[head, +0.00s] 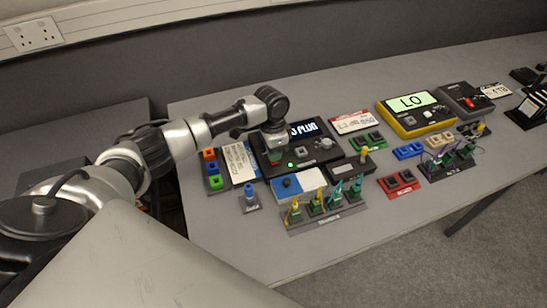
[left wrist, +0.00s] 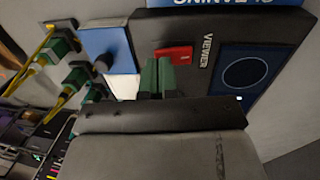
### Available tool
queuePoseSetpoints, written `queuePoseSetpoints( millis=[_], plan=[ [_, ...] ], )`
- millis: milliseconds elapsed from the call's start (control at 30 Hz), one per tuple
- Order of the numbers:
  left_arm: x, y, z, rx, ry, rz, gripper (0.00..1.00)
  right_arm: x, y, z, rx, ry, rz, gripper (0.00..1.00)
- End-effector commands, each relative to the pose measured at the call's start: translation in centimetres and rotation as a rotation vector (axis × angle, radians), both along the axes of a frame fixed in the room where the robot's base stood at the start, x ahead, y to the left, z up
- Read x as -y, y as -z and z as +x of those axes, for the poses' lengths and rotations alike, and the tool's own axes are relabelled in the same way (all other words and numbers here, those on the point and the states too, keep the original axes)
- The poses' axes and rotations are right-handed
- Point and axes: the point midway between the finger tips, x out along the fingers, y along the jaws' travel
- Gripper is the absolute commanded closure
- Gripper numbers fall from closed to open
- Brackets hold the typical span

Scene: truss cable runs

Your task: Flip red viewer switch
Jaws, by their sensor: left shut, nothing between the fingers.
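The red viewer switch (left wrist: 173,54) sits on a dark panel (left wrist: 150,27) beside a "VIEWER" label in the left wrist view. My left gripper (left wrist: 157,76) has its green fingertips together and empty, right by the near side of the switch. Whether they touch it I cannot tell. In the head view my left gripper (head: 273,154) points down over the left part of the dark viewer unit (head: 262,168), where a green light (head: 291,165) shows. The switch is not clear there, with the gripper over that area. My right gripper is not in view.
A screen (head: 306,128) with partly covered text is at the unit's back. A blue-and-white box (head: 312,180) and a rack of green connectors (head: 318,207) stand in front. A yellow meter (head: 415,110) is to the right. The table's front left is clear.

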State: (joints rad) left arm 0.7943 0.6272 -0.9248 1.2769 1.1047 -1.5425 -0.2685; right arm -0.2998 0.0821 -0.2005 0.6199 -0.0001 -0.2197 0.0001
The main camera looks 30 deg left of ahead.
Motion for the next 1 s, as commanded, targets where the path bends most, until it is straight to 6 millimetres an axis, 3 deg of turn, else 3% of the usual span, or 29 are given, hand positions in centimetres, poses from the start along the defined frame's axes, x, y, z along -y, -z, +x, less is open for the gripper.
queuePoseSetpoints(
  millis=[1000],
  plan=[
    [0.01,0.74,0.0,-0.001,0.0,-0.001,1.0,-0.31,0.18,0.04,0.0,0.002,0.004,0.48]
  ],
)
